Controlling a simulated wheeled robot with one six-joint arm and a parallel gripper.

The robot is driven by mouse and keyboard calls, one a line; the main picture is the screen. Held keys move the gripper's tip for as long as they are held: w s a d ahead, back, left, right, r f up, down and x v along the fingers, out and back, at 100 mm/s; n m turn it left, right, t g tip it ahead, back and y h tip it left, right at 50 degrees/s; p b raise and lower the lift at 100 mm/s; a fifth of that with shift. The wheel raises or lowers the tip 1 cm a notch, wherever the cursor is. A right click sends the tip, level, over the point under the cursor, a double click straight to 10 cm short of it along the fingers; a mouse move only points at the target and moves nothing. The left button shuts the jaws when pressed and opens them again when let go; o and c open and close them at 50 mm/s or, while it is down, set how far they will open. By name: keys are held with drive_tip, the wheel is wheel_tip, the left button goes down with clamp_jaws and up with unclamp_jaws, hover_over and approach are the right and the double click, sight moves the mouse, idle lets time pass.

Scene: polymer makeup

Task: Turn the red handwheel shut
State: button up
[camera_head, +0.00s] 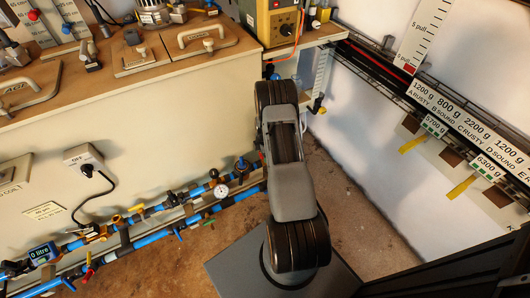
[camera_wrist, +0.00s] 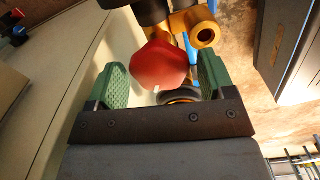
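A red faceted handwheel (camera_wrist: 162,66) with a small white mark at its lower edge shows in the wrist view. It is in the picture between the two green-padded fingers of my gripper (camera_wrist: 164,80). The fingers are apart, one at each side of the wheel, with narrow gaps showing. I cannot tell how deep the wheel lies between the pads, or whether either touches it. In the head view my arm hides my gripper and I cannot make out this wheel.
Brass-coloured fittings (camera_wrist: 203,31) and a blue pipe lie just beyond the wheel. In the head view, blue pipes with a gauge (camera_head: 221,191) and several valves run low along the cream cabinet (camera_head: 130,125). A hanging rail (camera_head: 440,100) lines the right wall. Brown floor (camera_head: 345,215) is open to the right.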

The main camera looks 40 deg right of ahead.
drive_tip(key=c, duration=0.8)
